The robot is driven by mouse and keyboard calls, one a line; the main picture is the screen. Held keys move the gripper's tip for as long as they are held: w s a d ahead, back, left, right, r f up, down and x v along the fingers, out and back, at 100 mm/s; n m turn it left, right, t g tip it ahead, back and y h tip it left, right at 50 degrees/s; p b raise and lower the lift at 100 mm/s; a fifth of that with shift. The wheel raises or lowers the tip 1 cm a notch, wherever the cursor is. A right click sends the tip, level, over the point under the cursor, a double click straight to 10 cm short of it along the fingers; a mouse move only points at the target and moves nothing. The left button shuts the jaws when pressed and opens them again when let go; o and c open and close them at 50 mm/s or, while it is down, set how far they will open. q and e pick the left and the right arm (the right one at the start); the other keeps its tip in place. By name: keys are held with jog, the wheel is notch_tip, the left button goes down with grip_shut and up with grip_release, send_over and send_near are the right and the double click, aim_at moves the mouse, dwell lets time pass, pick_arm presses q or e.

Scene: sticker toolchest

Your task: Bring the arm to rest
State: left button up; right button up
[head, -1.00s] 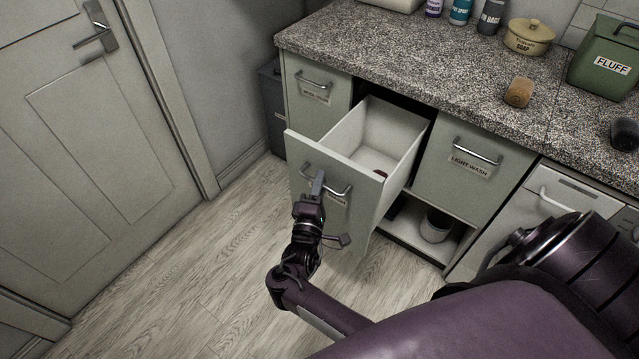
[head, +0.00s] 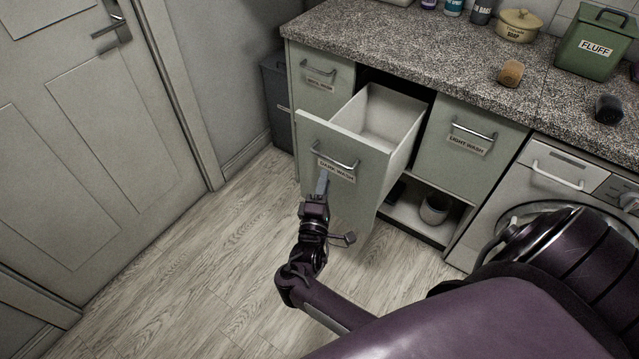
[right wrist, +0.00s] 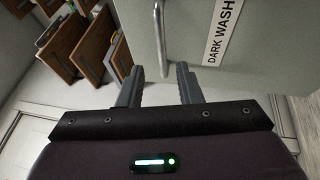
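My right gripper (head: 324,180) is just in front of and below the handle (head: 336,163) of the pulled-out drawer (head: 345,190) labelled DARK WASH. In the right wrist view my right gripper (right wrist: 161,72) has its two fingers apart with nothing between them. The drawer handle (right wrist: 161,38) shows beyond the fingertips, clear of them, with the DARK WASH label (right wrist: 221,32) beside it. The drawer stands open, its white inside showing. The visible part of the inside looks empty; the near bottom is hidden by the front. My left gripper is not in view.
The speckled counter (head: 420,60) carries a green FLUFF box (head: 596,42), a soap pot (head: 519,25), a wooden item (head: 510,73) and a dark item (head: 608,108). A washing machine (head: 560,180) stands at right. The wooden floor (head: 190,275) at left is clear.

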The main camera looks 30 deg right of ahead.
jog(key=s+a+f+m+g+y, duration=0.1)
jog(key=s+f+g+y, duration=0.2)
jog(key=f, duration=0.6)
jog(key=s+a+f+m+y, duration=0.1)
jog(key=s+a+f+y, duration=0.15)
jog(key=s+f, duration=0.45)
jog(key=s+f+g+y, duration=0.15)
jog(key=f+y, duration=0.25)
jog(key=f, duration=0.7)
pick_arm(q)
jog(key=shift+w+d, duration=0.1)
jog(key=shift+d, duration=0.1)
pick_arm(e)
jog(key=s+a+f+m+g+y, duration=0.1)
jog(key=s+f, duration=0.4)
jog(key=s, duration=0.5)
jog(key=s+a+f+m+g+y, duration=0.2)
jog(key=s+f+g, duration=0.2)
jog(key=s, duration=0.6)
jog(key=s+a+f+m+g+y, duration=0.1)
jog(key=s+f+g, duration=0.3)
jog(key=s, duration=0.6)
jog(key=shift+a+f+m, duration=0.5)
jog(key=shift+f+m, duration=0.3)
